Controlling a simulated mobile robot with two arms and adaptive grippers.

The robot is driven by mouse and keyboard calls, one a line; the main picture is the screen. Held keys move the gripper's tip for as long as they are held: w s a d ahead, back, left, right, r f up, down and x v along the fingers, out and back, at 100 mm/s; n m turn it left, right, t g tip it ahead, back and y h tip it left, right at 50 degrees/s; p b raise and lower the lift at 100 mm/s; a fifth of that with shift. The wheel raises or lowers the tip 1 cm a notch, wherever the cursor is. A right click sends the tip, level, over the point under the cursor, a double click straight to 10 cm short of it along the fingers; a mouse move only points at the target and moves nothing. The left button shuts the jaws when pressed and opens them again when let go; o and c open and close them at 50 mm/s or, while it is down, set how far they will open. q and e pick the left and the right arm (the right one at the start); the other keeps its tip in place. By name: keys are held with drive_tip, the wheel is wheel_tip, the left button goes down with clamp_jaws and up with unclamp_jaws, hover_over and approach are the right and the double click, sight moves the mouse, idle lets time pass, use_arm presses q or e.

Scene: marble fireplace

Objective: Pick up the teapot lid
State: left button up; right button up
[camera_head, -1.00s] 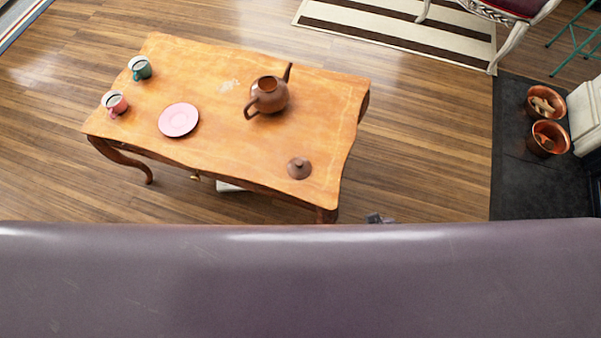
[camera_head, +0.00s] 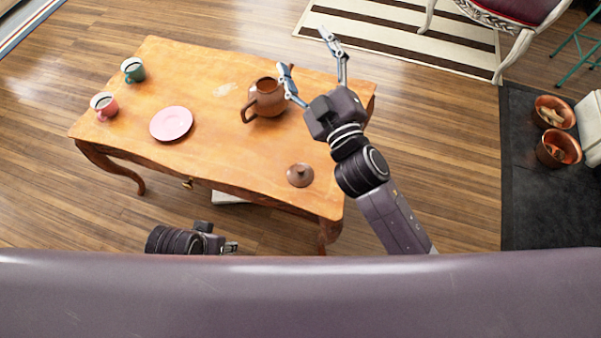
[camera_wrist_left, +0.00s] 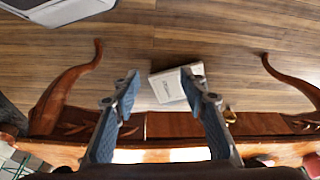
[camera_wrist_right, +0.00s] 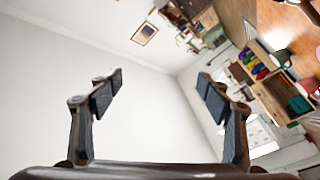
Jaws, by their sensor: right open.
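The brown teapot lid (camera_head: 300,175) lies knob up on the wooden table (camera_head: 225,145), near its front right corner. The brown teapot (camera_head: 266,100) stands lidless behind it. My right gripper (camera_head: 305,54) is open and empty, raised over the table's back right part; one finger hides the spout. In the right wrist view the gripper (camera_wrist_right: 160,82) faces walls and shelves, not the lid. My left gripper (camera_head: 232,247) is low in front of the table, mostly hidden; the left wrist view shows its jaws (camera_wrist_left: 158,83) open and empty beside the table edge.
A pink plate (camera_head: 171,123), a pink cup (camera_head: 104,106) and a teal cup (camera_head: 133,69) stand on the table's left part. A white box (camera_head: 228,197) lies on the floor below. Copper pots (camera_head: 558,148) stand far right. The tabletop around the lid is clear.

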drive_tip(key=s+a+r+n+g+y, duration=0.45)
drive_tip(key=a+n+y, duration=0.25)
drive_tip(key=a+n, duration=0.2)
drive_tip(key=s+a+r+n+g+y, duration=0.4)
drive_tip(key=s+a+n+g+y, duration=0.25)
drive_tip(key=a+n, duration=0.25)
drive_tip(key=s+a+f+n+g+h+b, duration=0.1)
drive_tip(key=s+a+f+n+g+h, duration=0.1)
drive_tip(key=s+a+f+n+g, duration=0.65)
drive_tip(key=n+t+h+b, duration=0.1)
drive_tip(key=n+h, duration=0.7)
drive_tip(key=h, duration=1)
hover_over(301, 168)
drive_tip(key=f, duration=2)
drive_tip(key=shift+s+d+f, duration=0.1)
drive_tip(key=shift+s+f, duration=0.1)
drive_tip(key=shift+f, duration=0.1)
drive_tip(key=shift+h, duration=0.25)
wheel_tip(301, 168, down, 7)
drive_tip(key=shift+w+b, duration=0.15)
drive_tip(key=shift+b, duration=0.6)
drive_tip(key=shift+f, duration=0.25)
use_arm(q)
drive_tip(key=v, duration=0.4)
drive_tip(key=shift+s+a+r, duration=0.1)
